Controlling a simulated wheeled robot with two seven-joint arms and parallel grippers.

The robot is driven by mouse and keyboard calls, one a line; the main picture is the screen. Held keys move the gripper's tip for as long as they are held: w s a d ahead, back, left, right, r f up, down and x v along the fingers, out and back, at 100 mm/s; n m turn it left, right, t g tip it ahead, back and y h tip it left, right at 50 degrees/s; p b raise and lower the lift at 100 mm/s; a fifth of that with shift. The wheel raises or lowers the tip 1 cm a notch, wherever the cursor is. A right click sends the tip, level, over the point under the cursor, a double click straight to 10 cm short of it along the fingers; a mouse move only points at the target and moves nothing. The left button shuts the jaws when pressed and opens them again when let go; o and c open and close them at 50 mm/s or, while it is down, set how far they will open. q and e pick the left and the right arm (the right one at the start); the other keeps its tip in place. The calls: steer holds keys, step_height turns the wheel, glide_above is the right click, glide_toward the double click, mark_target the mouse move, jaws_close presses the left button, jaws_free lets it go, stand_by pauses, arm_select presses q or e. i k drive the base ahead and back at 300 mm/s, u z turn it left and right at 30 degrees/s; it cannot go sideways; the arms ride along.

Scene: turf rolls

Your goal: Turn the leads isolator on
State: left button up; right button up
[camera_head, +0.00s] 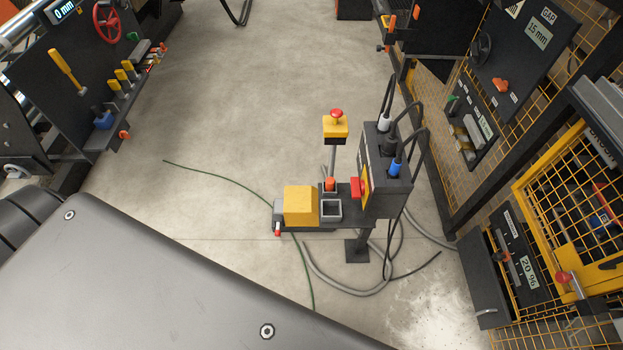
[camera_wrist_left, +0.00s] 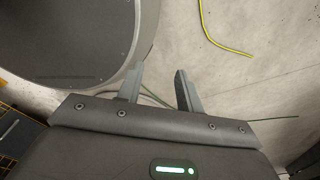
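A dark box (camera_head: 395,190) stands on a post in the middle right of the head view, with several black leads plugged into its top, one plug blue and one white. On its left side is a red switch handle (camera_head: 357,187) against a yellow plate; this looks like the leads isolator. Its exact setting is too small to tell. My left gripper (camera_wrist_left: 160,78) shows in the left wrist view, its two fingers apart with nothing between them, above bare floor. No gripper shows in the head view, and the isolator is not in the wrist view.
Beside the box are a yellow block (camera_head: 300,205), a small grey open bin (camera_head: 330,209) and a red-topped yellow button post (camera_head: 335,127). Loose cables (camera_head: 350,288) lie on the floor around the post. A yellow mesh guard (camera_head: 430,135) stands right. Floor left of the stand is mostly clear.

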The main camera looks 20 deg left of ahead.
mark_target(357, 187)
steer(key=u, duration=2.25)
steer(key=i, duration=3.15)
steer(key=z, duration=4)
steer(key=i, duration=0.5)
steer(key=u, duration=0.05)
